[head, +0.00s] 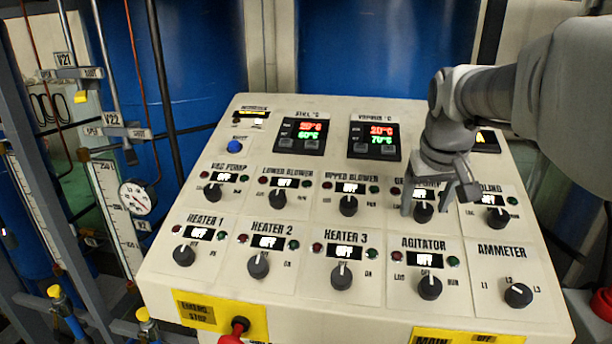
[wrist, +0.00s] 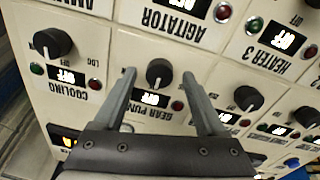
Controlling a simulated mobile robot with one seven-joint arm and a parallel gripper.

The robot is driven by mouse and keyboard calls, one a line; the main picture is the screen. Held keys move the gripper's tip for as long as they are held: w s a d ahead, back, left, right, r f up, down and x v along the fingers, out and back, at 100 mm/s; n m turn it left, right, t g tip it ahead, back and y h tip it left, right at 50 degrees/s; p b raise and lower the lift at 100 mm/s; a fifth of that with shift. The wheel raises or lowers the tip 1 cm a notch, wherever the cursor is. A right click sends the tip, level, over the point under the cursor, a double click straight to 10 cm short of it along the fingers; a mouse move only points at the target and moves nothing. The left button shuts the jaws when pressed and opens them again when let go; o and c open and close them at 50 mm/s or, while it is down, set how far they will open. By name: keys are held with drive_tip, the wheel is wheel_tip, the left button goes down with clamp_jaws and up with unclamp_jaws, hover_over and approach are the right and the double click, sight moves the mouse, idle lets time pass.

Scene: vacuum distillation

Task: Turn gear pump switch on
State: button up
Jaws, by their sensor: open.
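The gear pump switch is a black round knob (head: 423,211) in the upper knob row of the sloped control panel, partly hidden by my gripper in the head view. In the wrist view the knob (wrist: 159,73) lies between my fingertips, with the gear pump label and a lit display reading OFF (wrist: 152,99) below it. My gripper (head: 440,200) is open. Its fingers in the wrist view (wrist: 160,76) stand on either side of the knob, with a visible gap on each side. I cannot tell how deep the fingertips reach around it.
The cooling knob (head: 497,216) and upper blower knob (head: 348,205) flank the gear pump. The agitator knob (head: 429,287) is below it. A red emergency stop (head: 236,332) is at the panel's front edge. Pipes and a gauge (head: 136,197) stand left.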

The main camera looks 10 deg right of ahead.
drive_tip(key=shift+w+f, duration=0.1)
drive_tip(key=shift+f, duration=0.2)
clamp_jaws()
idle(0.5)
drive_tip(key=m, duration=1.1)
drive_tip(key=shift+d+m, duration=0.1)
drive_tip(key=shift+m, duration=0.3)
idle(0.4)
